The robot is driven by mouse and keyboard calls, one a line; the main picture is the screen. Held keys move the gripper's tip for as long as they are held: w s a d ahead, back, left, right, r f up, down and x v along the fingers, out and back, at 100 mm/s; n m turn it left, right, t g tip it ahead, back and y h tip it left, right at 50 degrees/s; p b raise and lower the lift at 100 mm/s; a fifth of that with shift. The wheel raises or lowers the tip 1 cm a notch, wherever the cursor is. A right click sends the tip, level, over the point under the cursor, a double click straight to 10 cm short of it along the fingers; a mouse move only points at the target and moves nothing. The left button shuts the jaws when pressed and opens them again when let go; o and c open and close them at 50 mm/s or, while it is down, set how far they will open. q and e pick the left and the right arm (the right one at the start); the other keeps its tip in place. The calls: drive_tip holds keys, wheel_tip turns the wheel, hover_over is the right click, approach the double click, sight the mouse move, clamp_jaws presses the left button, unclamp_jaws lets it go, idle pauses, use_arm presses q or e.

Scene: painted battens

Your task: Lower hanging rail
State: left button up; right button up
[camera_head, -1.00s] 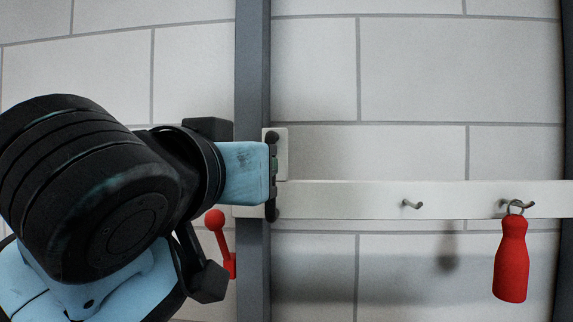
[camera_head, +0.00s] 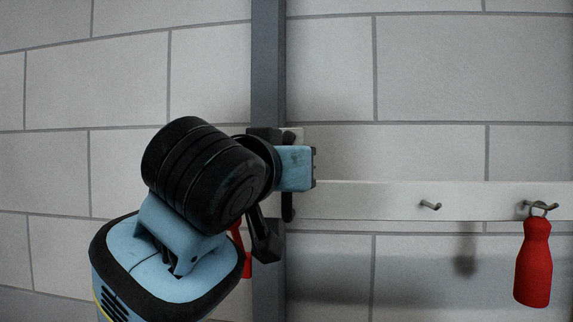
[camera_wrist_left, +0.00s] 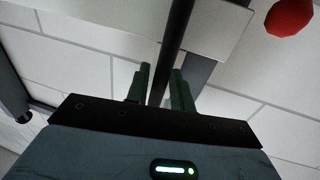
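The rail (camera_head: 380,200) is a pale horizontal batten with metal hooks, level against the wall. A red bottle-shaped object (camera_head: 533,262) hangs by a ring from the right hook. A black upright handle (camera_head: 288,207) is at the rail's left end, partly hidden by my left gripper (camera_head: 314,167). In the left wrist view a dark bar (camera_wrist_left: 176,50), seemingly this handle, runs between the gripper's two green fingers (camera_wrist_left: 162,88); they stand apart, with a narrow gap showing. A red lever (camera_head: 247,266) is mostly hidden behind my arm; its red knob (camera_wrist_left: 290,17) shows in the left wrist view. My right gripper is out of view.
A dark grey vertical post (camera_head: 268,60) stands behind the rail's left end. The wall (camera_head: 440,80) is pale block. A bare hook (camera_head: 430,205) sits left of the hanging red object. The space above the rail is free.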

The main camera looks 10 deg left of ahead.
use_arm(q)
clamp_jaws()
drive_tip(key=shift+f, duration=0.1)
wheel_tip(320, 180, down, 29)
drive_tip(key=shift+r, duration=0.2)
drive_tip(key=shift+f, duration=0.1)
idle(0.3)
unclamp_jaws()
drive_tip(key=shift+o, duration=1.3)
drive_tip(key=shift+r, duration=0.2)
drive_tip(key=s+a, duration=0.1)
drive_tip(key=s, duration=0.6)
drive_tip(key=shift+s+a, duration=0.2)
drive_tip(key=shift+a, duration=0.05)
